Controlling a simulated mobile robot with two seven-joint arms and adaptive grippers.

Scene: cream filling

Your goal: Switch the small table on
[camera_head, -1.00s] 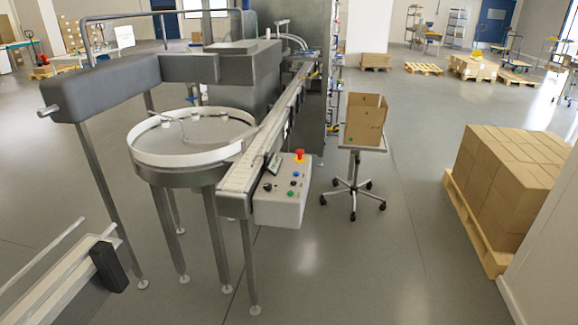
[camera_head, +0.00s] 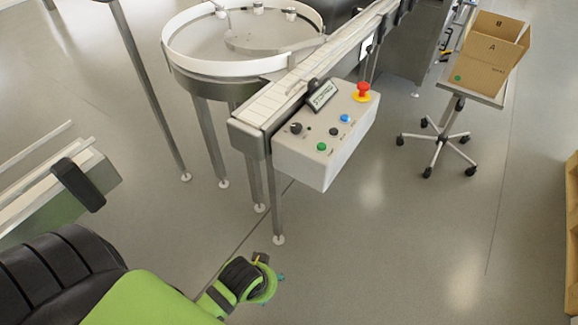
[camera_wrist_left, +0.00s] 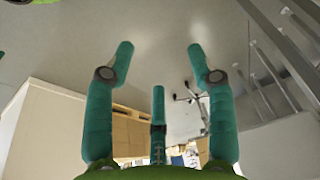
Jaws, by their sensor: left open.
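The small round table (camera_head: 176,62) has a white rim and metal legs, and stands at the upper middle left of the head view. A white conveyor (camera_head: 262,109) runs beside it. A grey control box (camera_head: 335,158) hangs at the conveyor's near end.
A cardboard box (camera_head: 487,62) stands on a wheeled stand (camera_head: 440,139) to the right. A rail frame with a black end block (camera_head: 78,184) is at the left. The floor (camera_head: 400,250) between my left gripper and the stand is clear.

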